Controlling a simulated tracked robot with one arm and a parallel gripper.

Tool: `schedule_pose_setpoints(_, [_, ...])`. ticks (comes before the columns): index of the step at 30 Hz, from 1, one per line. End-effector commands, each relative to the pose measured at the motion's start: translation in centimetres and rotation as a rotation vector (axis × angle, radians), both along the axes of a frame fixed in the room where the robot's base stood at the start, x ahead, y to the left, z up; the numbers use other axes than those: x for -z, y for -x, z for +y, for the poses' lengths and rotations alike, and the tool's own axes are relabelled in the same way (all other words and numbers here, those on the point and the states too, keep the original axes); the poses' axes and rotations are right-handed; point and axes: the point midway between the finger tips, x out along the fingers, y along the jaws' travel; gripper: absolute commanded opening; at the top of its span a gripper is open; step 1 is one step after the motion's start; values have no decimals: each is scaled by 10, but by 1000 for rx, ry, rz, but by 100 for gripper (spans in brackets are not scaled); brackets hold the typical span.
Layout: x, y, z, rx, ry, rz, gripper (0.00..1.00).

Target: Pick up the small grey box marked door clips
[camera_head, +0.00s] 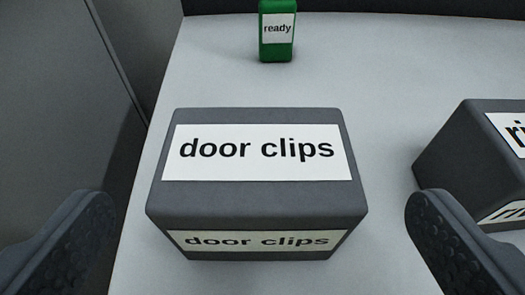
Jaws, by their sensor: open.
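The small grey box marked "door clips" (257,195) sits on a light grey surface in the middle of the view. White labels with the same words are on its top and its front face. My gripper (258,245) is open, with one dark textured finger at the lower left and one at the lower right. The box lies between and ahead of the fingers in the picture, and neither finger visibly touches it.
A second grey box (450,155) with a partly cut-off label starting "ri" stands at the right edge. A green block labelled "ready" (277,50) stands at the back. A grey wall or panel (60,110) rises on the left.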

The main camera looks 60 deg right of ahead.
Motion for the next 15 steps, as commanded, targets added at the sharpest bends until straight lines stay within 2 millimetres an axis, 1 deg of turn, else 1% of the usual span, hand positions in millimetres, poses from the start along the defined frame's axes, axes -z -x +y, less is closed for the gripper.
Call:
schedule_pose_setpoints(5, [3, -4, -8, 1, 0, 0, 100])
schedule_pose_setpoints(15, [20, -20, -42, 0, -1, 0, 100])
